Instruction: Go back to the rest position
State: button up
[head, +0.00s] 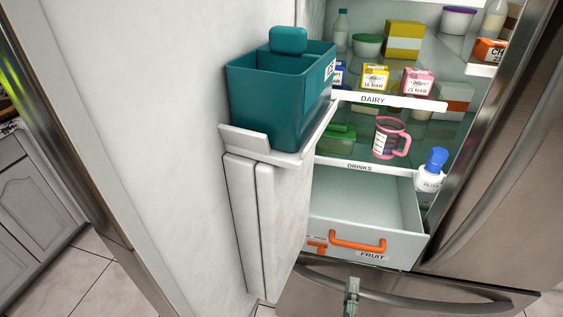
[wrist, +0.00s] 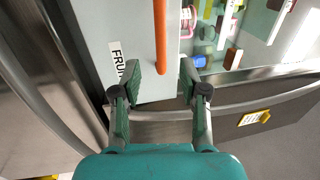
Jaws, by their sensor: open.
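My gripper (wrist: 160,72) is open and empty in the wrist view, its two dark green fingers apart. A small part of it shows at the bottom of the head view (head: 352,293), below the fruit drawer (head: 362,198). The drawer is pulled out, and its visible inside looks bare. Its orange handle (head: 357,243) also shows in the wrist view (wrist: 159,36), ahead of the gap between my fingertips. I see no grip on it; the exact distance is hard to judge. Most of my arm is out of view.
The place is an open fridge. A teal bin (head: 280,95) sits on the door shelf at left. A pink mug (head: 390,138) stands on the drinks shelf, cartons on the dairy shelf (head: 400,102). A steel door (head: 500,150) stands at right. A bar handle (head: 420,300) runs below the drawer.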

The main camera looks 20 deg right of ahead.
jog(key=s+a+r+n+y, duration=0.1)
jog(key=s+a+n+y, duration=0.2)
jog(key=s+n, duration=0.5)
jog(key=s+a+r+n+g+y, duration=0.1)
jog(key=s+a+n+y, duration=0.3)
jog(key=s+n, duration=0.4)
jog(key=s+a+r+n+g+y, duration=0.1)
jog(key=s+a+n+y, duration=0.2)
jog(key=s+n, duration=0.5)
jog(key=shift+s+a+r+n+y, duration=0.2)
jog(key=shift+s+r+n+y, duration=0.15)
jog(key=shift+s+y, duration=0.35)
